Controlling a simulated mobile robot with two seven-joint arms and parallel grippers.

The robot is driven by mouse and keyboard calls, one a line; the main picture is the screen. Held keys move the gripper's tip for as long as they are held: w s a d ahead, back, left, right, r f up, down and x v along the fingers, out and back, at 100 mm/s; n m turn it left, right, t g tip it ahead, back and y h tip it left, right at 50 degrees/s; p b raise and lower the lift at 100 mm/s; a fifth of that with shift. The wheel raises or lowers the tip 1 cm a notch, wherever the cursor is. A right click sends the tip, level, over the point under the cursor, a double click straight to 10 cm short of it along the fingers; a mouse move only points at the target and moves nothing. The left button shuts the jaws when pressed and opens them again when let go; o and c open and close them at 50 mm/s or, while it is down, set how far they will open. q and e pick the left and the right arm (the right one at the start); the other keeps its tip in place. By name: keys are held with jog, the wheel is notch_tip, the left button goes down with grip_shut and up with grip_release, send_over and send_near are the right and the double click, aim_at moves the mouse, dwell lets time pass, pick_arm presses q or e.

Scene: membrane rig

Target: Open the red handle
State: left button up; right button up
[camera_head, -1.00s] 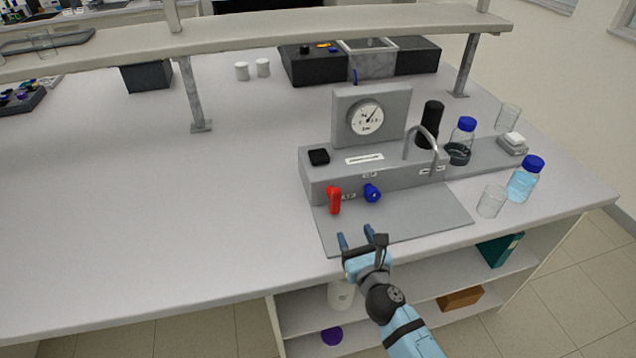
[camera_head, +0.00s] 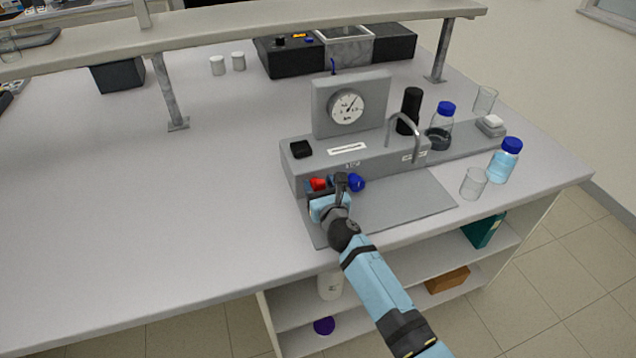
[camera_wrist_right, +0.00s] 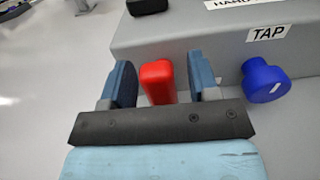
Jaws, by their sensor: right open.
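The red handle (camera_head: 318,184) is on the front of the grey rig (camera_head: 372,158), to the left of a blue knob (camera_head: 356,182). In the head view my right gripper (camera_head: 324,186) is in front of the red handle and hides most of it. In the right wrist view the red handle (camera_wrist_right: 158,82) stands between the two open fingers of my right gripper (camera_wrist_right: 162,82). A narrow gap shows on each side of it, wider on the right. The blue knob (camera_wrist_right: 265,80) is just right of the right finger. My left gripper is not in view.
A pressure gauge (camera_head: 347,107) stands on the rig behind the handle. A curved metal spout (camera_head: 404,128), bottles and beakers are to the right. A grey mat (camera_head: 415,200) lies in front. The bench (camera_head: 200,210) to the left is clear.

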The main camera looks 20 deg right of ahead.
jog(key=shift+w, duration=0.55)
jog(key=c, duration=0.9)
